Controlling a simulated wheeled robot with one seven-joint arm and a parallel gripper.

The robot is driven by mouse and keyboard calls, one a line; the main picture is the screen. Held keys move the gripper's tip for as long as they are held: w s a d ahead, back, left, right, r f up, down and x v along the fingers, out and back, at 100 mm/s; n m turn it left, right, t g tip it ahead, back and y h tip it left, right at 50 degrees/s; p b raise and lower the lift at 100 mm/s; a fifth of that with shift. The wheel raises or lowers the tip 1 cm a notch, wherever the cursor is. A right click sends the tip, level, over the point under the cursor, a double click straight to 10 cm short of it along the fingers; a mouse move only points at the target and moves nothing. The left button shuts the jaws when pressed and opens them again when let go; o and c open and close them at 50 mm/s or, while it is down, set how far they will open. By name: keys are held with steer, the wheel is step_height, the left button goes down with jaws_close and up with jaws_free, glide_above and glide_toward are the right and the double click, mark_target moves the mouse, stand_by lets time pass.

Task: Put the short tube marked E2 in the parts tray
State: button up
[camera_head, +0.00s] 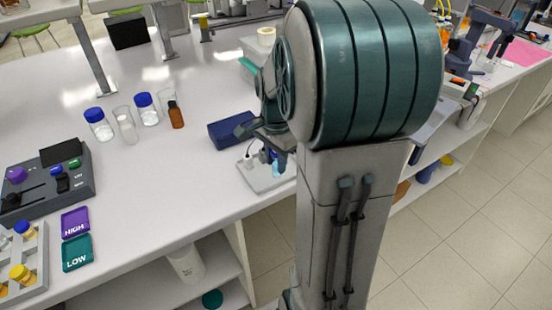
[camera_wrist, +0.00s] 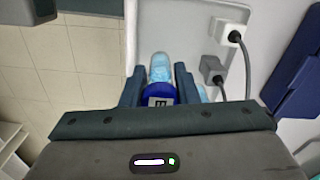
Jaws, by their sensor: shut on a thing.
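My gripper (camera_wrist: 159,78) is shut on a dark blue short piece (camera_wrist: 158,91) in the wrist view. It has a white label of which a letter like E shows; the rest is hidden. A pale blue rounded part (camera_wrist: 160,65) sticks out just beyond it between the fingers; I cannot tell whether the two are one piece. A dark blue tray (camera_wrist: 300,65), apparently the parts tray, is to the right in the wrist view. In the head view this tray (camera_head: 231,130) lies on the bench left of my gripper, which my arm partly hides.
Under my gripper is a white rig plate (camera_wrist: 185,22) with a white plug (camera_wrist: 232,34) and a grey plug (camera_wrist: 211,68) on cables. The bench's front edge is close by. Several bottles and tubes (camera_head: 127,128) stand farther left. Bare bench lies between them and the tray.

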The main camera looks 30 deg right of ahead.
steer(key=shift+f, duration=0.15)
steer(key=o, duration=0.9)
steer(key=shift+o, duration=0.2)
